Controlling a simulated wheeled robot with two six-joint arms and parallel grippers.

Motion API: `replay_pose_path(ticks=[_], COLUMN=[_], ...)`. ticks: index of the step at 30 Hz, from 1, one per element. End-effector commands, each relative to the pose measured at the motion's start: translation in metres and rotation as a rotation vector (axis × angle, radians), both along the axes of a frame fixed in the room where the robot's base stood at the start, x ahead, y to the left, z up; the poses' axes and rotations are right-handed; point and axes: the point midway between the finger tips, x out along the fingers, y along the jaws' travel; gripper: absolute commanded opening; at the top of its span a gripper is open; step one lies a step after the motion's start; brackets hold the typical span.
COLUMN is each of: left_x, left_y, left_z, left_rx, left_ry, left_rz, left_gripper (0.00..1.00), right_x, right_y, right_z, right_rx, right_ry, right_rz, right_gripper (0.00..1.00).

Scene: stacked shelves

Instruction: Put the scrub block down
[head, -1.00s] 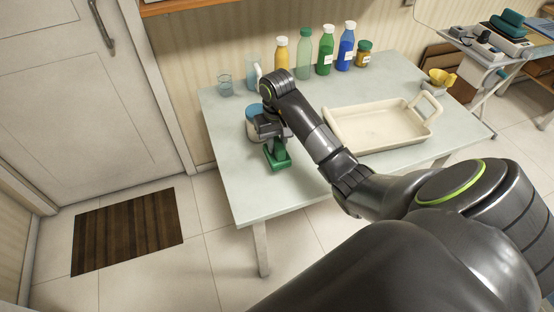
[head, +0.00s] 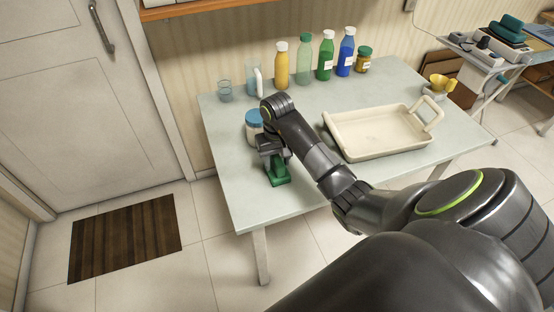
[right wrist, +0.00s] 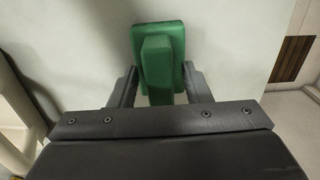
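The green scrub block (head: 278,173) is at the front left part of the pale table (head: 228,160), below my right gripper (head: 270,153). It looks to be resting on the tabletop. In the right wrist view the scrub block (right wrist: 157,62) shows a flat base with a raised handle. The fingers of my right gripper (right wrist: 161,82) stand on either side of the handle, with a narrow gap showing beside it, so the gripper looks open around it. My left gripper is not in view.
A blue-lidded jar (head: 253,124) stands close behind my right gripper. A cream tray (head: 375,135) lies to the right. Several bottles, including a yellow one (head: 281,66), line the back edge, with a clear glass (head: 225,91) at the left.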

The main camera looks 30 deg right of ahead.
Motion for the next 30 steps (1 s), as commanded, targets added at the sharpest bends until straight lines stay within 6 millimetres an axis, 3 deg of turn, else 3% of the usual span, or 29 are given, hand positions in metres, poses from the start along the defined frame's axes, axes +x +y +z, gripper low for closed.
replay_pose_path(ticks=[11, 16, 20, 30], left_x=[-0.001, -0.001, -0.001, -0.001], left_y=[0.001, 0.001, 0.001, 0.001], left_z=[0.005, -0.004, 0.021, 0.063], left_rx=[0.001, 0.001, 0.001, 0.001], left_ry=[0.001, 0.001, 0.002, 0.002], left_rz=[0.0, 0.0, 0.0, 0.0], left_gripper=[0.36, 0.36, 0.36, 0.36], right_x=[0.0, 0.001, 0.001, 0.0], right_y=[0.0, -0.001, 0.0, 0.0], right_z=[0.004, 0.026, 0.06, 0.101], right_rx=[0.0, -0.002, -0.001, 0.0], right_ry=[0.0, -0.006, -0.002, 0.0], right_rz=[0.0, 0.002, 0.0, 0.0], right_gripper=[0.45, 0.45, 0.45, 0.45])
